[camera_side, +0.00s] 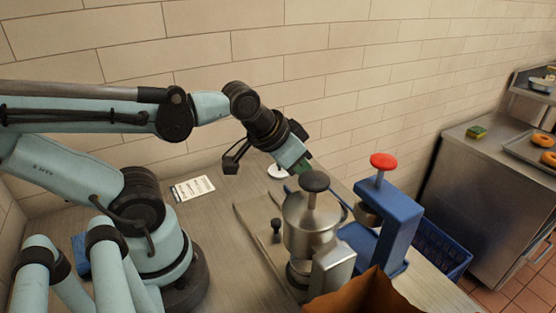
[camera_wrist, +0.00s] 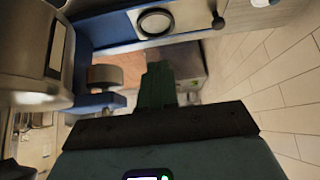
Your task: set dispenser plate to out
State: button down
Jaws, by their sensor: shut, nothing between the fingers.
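The dispenser is a blue stand (camera_side: 402,222) with a red knob (camera_side: 384,161) on top, right of the steel kettle. In the wrist view, its blue base (camera_wrist: 90,22) carries a pale plate (camera_wrist: 195,18) with a dark-rimmed round ring (camera_wrist: 155,22). A small black knob (camera_wrist: 218,22) sits at the plate's wall-side end. The plate is hidden or unclear in the side view. My gripper (camera_side: 304,165) is behind the kettle, near the wall, above the table. Its green fingers (camera_wrist: 158,85) are shut and empty, apart from the plate and knob in the wrist view.
The steel kettle (camera_side: 308,232) with a black knob stands close in front of my gripper; its side also fills the wrist view's left (camera_wrist: 30,45). A brown box (camera_side: 370,292) is in the foreground. The tiled wall (camera_side: 330,80) runs behind. A white disc (camera_side: 278,171) lies nearby.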

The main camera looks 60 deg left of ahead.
aim_at(276, 221)
jog(key=c, duration=1.8)
grip_release()
jog(key=shift+c, duration=0.2)
jog(key=shift+o, duration=2.2)
jog(key=shift+s+f+g, duration=0.1)
jog(key=shift+s+g, duration=0.1)
jog(key=shift+g, duration=0.2)
jog(key=o, duration=0.4)
jog(key=s+m+g, duration=0.2)
jog(key=g, duration=0.1)
jog(key=s+m+g, duration=0.1)
jog(key=s+g, duration=0.1)
jog(key=shift+a+m, duration=0.25)
jog(key=shift+m, duration=0.15)
jog(key=shift+m+g, duration=0.4)
jog(key=shift+g, duration=0.3)
jog(key=shift+s+f, duration=0.15)
jog(key=shift+f, duration=1.8)
jog(key=shift+s+f, duration=0.2)
jog(key=shift+f, duration=1.75)
jog(key=shift+s+f, duration=0.15)
jog(key=shift+f, duration=1.8)
jog(key=shift+c, duration=0.2)
grip_shut()
